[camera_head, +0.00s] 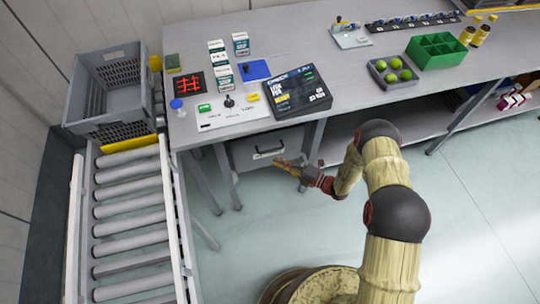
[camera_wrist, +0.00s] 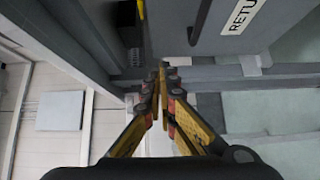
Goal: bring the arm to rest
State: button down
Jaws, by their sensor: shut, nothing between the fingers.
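My gripper (camera_head: 281,163) is at the end of my arm, in front of the workbench (camera_head: 355,85) and below the level of its top. It points left in the head view, close to a grey drawer (camera_head: 258,148) under the bench. In the wrist view my gripper (camera_wrist: 162,72) has its yellow fingers together at the tips with nothing between them. My arm is bent and hangs over the open floor.
A roller conveyor (camera_head: 130,205) runs along the left, with a grey crate (camera_head: 110,95) at its far end. On the bench are a control panel (camera_head: 225,112), a black display box (camera_head: 300,92), a green crate (camera_head: 436,50) and a tray of green balls (camera_head: 393,72). The floor (camera_head: 470,200) at right is clear.

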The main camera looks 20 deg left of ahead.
jog(key=shift+s+d, duration=0.15)
jog(key=shift+d, duration=0.2)
